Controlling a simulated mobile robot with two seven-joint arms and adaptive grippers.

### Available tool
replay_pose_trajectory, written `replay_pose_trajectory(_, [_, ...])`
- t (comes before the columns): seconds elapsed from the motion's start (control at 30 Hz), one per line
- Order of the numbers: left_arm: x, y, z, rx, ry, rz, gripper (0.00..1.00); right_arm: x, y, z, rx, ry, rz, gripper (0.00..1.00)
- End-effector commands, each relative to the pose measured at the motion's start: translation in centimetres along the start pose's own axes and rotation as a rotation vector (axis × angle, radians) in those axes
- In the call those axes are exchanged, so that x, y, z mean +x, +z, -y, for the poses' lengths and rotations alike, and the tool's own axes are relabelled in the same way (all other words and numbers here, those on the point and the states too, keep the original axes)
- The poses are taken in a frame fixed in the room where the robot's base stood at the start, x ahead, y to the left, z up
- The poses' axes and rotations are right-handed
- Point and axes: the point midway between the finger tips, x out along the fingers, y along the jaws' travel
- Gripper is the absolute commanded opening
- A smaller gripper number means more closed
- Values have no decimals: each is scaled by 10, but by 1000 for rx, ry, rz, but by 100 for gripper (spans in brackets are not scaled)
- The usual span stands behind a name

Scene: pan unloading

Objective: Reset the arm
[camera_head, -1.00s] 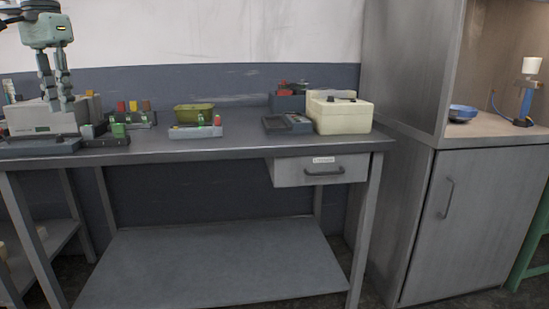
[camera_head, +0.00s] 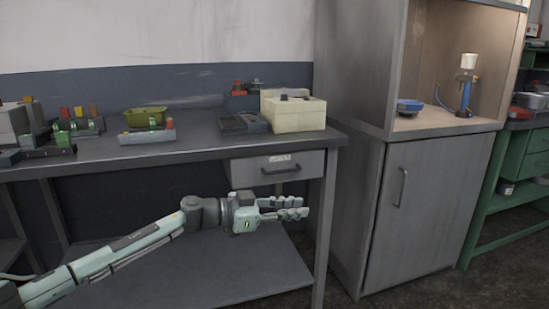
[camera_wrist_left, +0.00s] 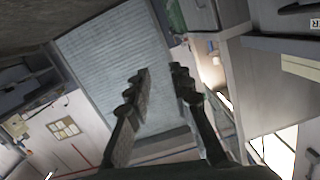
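My left arm comes in from the lower left in the head view. Its gripper (camera_head: 292,208) points right, in front of the workbench and below the tabletop, near the drawer (camera_head: 278,168). In the left wrist view the two dark fingers (camera_wrist_left: 160,74) stand apart with nothing between them. The gripper is open and empty. My right gripper is in neither view now.
The workbench (camera_head: 200,160) holds a cream box (camera_head: 293,114), a green dish (camera_head: 145,117) and several small items. A grey cabinet (camera_head: 425,210) stands right of it, with a blue bowl (camera_head: 410,106). A green bench (camera_head: 512,195) is at the far right.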

Motion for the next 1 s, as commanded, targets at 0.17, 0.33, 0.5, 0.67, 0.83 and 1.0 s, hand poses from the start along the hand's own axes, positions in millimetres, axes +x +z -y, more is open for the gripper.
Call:
replay_pose_trajectory(0.17, [2, 24, -9, -82, -345, -171, 21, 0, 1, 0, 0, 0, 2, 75])
replay_pose_trajectory(0.33, [-53, 100, -7, -217, -718, -66, 21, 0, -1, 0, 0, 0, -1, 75])
replay_pose_trajectory(0.5, [-131, 200, -39, -365, -958, 213, 21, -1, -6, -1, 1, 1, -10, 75])
replay_pose_trajectory(0.67, [-202, 281, -99, -493, -1047, 508, 21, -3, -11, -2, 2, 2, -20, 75])
replay_pose_trajectory(0.83, [-277, 344, -186, -625, -1035, 822, 21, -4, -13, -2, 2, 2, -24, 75])
replay_pose_trajectory(1.0, [-337, 375, -270, -731, -957, 1072, 21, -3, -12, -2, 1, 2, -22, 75])
